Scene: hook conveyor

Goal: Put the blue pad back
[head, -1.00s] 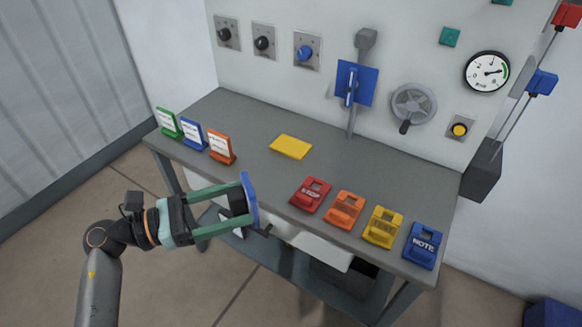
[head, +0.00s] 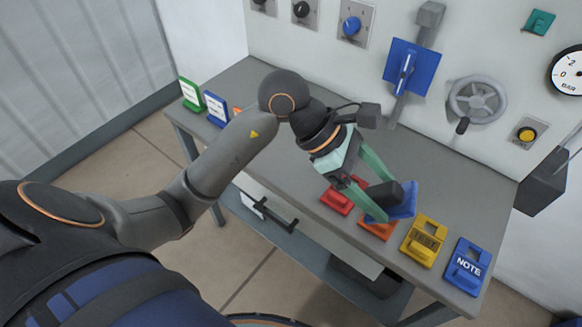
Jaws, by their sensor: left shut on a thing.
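The blue pad (head: 407,202) is in my left gripper (head: 389,197), in the head view. The two green fingers are shut on the dark grip behind the pad. The pad is over the row of tags near the table's front edge and covers part of the orange tag (head: 380,229). I cannot tell whether it touches the tag. My right gripper is not in view.
A red tag (head: 337,200) lies left of the pad. A yellow tag (head: 424,240) and a blue NOTE tag (head: 467,265) lie to its right. Green (head: 191,95) and blue (head: 215,108) stands are at the table's left end. A handwheel (head: 477,100) is on the wall.

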